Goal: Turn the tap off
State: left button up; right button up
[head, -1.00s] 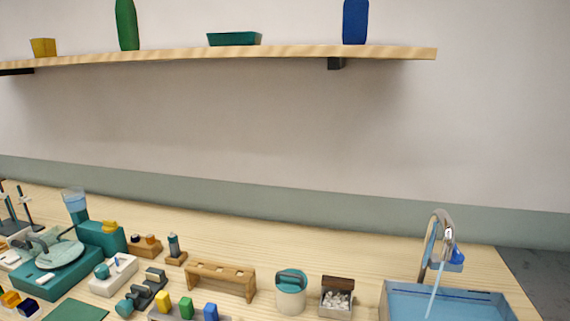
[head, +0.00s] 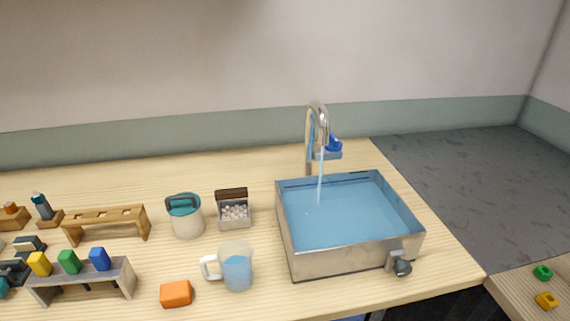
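The chrome tap (head: 318,125) is a curved gooseneck at the back edge of the sink. A thin stream of water (head: 320,180) runs from its spout into the basin. A blue part (head: 334,145), which may be the tap's handle, sits at the right of the neck. The metal sink (head: 310,264) holds blue water. A grey knob-like fitting (head: 402,267) is on the sink's front right. Neither of my grippers is in view.
A mug of water (head: 236,271), an orange block (head: 176,293), a teal-lidded pot (head: 187,221) and a box of white beads (head: 235,213) stand left of the sink. A wooden rack (head: 107,218) is farther left. A grey surface (head: 480,190) to the right looks clear.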

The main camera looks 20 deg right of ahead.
aim_at(334, 145)
jog(key=z, duration=1.2)
